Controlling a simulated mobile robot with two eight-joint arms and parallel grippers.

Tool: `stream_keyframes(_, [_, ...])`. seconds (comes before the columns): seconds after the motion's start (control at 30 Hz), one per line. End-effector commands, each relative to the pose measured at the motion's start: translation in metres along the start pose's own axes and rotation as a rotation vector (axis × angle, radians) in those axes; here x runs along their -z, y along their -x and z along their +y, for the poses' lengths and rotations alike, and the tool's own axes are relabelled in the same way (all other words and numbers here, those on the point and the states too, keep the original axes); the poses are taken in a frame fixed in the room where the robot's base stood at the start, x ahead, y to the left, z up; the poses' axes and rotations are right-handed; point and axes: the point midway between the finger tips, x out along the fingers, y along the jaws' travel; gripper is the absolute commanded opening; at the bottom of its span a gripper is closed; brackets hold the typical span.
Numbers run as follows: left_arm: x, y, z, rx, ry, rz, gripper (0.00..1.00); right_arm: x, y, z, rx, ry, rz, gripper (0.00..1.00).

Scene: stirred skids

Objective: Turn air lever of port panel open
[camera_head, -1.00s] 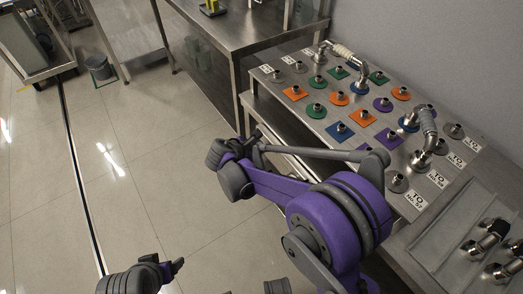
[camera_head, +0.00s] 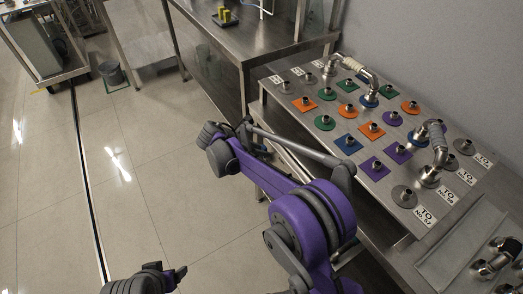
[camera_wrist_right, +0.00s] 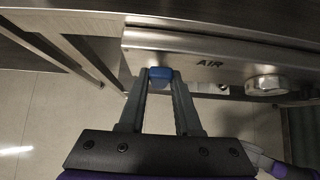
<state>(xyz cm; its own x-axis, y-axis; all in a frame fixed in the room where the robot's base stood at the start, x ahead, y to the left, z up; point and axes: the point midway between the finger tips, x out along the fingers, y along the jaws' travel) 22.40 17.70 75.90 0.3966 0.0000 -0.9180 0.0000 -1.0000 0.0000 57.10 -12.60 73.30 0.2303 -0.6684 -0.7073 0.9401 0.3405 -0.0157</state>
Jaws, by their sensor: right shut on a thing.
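The port panel (camera_head: 318,152) is a sloped steel board with rows of coloured ports on the right in the head view. In the right wrist view its front face (camera_wrist_right: 225,65) bears the word AIR. The air lever (camera_wrist_right: 160,75) shows there as a blue grip just left of the word, between my fingertips. My right gripper (camera_wrist_right: 160,82) is shut on it, one finger on each side. The lever's stem is hidden. In the head view my right arm reaches to the panel's front left edge, and the lever cannot be made out.
A round metal knob (camera_wrist_right: 267,86) sits right of the AIR label. Hoses arch over the panel, including a near one (camera_head: 438,145). A steel table (camera_head: 225,42) stands behind, with a bin (camera_head: 111,73) and a cart farther left. The tiled floor at left is clear.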

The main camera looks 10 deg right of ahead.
Motion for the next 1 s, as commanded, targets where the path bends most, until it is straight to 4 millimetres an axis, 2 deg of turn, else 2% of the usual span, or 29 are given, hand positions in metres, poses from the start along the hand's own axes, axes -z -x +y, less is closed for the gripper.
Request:
stream_keyframes(0.2, [0.000, 0.000, 0.000, 0.000, 0.000, 0.000, 0.76, -0.001, 0.000, 0.001, -0.002, 0.001, -0.001, 0.00])
stream_keyframes(0.23, [0.000, 0.000, 0.000, 0.000, 0.000, 0.000, 0.76, -0.001, 0.000, 0.001, -0.002, 0.001, -0.001, 0.34])
stream_keyframes(0.4, [0.000, 0.000, 0.000, 0.000, 0.000, 0.000, 0.76, 0.000, 0.000, 0.000, -0.002, 0.000, -0.001, 0.62])
stream_keyframes(0.77, [0.000, 0.001, 0.000, 0.000, 0.000, 0.000, 0.76, 0.000, 0.005, 0.000, -0.002, 0.000, 0.000, 0.62])
stream_keyframes(0.87, [0.001, 0.003, 0.000, 0.000, 0.000, 0.001, 0.76, -0.001, 0.018, 0.000, -0.003, 0.001, 0.000, 0.62])
stream_keyframes(1.0, [0.003, 0.008, 0.000, 0.000, 0.000, 0.003, 0.76, -0.001, 0.046, 0.001, -0.005, 0.002, 0.000, 0.62])
